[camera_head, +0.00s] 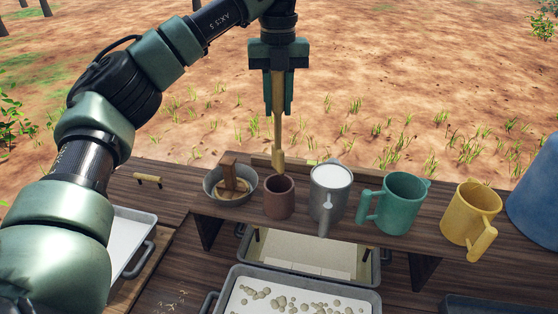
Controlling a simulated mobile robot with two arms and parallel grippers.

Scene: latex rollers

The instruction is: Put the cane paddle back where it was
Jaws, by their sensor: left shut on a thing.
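The cane paddle (278,125) is a slim tan stick with a wider flat lower end. It hangs upright from my left gripper (278,100), which points down and is shut on its upper part. The paddle's lower end is just above and behind the small brown cup (279,198) on the raised wooden shelf; I cannot tell whether its tip is inside or behind the rim. My right gripper is not in view.
On the shelf (400,250) stand a grey bowl (222,194) with a wooden block, a grey metal jug (328,195), a green mug (403,203) and a yellow mug (468,215). A blue container (535,195) is at right. A tray (262,273) with pale lumps lies below.

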